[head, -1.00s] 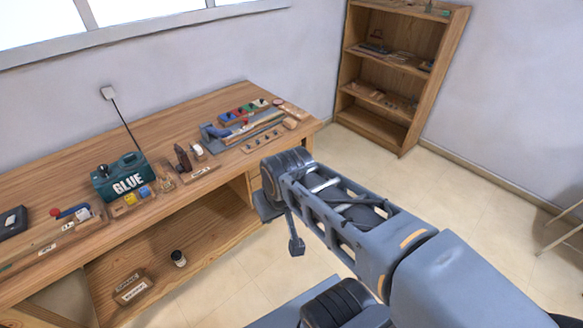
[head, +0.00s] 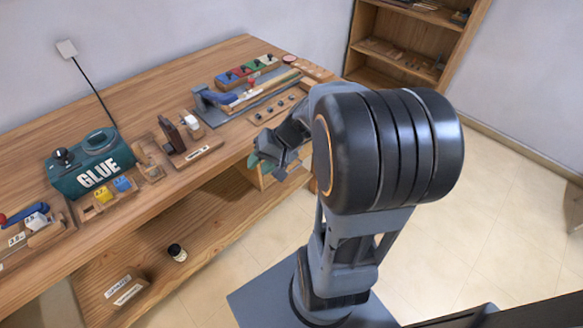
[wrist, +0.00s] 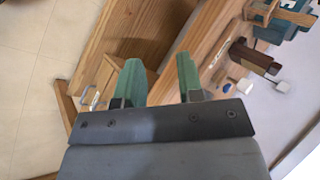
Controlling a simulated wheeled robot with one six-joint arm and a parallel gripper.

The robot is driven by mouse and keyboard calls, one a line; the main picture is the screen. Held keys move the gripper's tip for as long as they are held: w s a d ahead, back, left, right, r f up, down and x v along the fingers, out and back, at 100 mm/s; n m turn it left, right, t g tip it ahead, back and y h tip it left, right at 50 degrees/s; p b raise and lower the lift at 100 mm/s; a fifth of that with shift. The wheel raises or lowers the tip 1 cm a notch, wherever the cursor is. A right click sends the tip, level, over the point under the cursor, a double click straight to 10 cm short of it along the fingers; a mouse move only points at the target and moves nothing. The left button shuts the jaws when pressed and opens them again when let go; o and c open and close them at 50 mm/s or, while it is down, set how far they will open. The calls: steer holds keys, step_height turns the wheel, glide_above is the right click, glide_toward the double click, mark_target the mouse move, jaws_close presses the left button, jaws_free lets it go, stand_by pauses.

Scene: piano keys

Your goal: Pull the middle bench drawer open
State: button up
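The wooden bench (head: 215,75) runs along the wall, with its drawer stack under the right end of the top, mostly hidden by my arm in the head view. In the wrist view, a wooden drawer front (wrist: 104,76) and thin metal handles (wrist: 90,98) show to the left of my fingers. I cannot tell which handle is the middle drawer's. My gripper (wrist: 160,80) is open, its two green fingers apart with nothing between them. In the head view my gripper (head: 270,152) is at the bench's front edge, close to the drawers. Contact with a handle does not show.
A bookcase (head: 405,45) stands behind. Tiled floor (head: 500,215) is open at right.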

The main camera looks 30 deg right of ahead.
steer(key=w+d+f+m+t+h+b, duration=0.25)
steer(key=d+f+m+t+b, duration=0.4)
steer(key=d+f, duration=0.55)
steer(key=w+d+f+m+t+h+b, duration=0.25)
steer(key=d+f+m+t+b, duration=0.35)
steer(key=d+f, duration=0.7)
steer(key=shift+n+g+y, duration=0.25)
steer(key=shift+n+y, duration=0.05)
steer(key=shift+n, duration=0.35)
steer(key=b+x, duration=0.3)
steer(key=x, duration=1)
steer(key=shift+w, duration=0.3)
jaws_close()
steer(key=shift+b, duration=0.3)
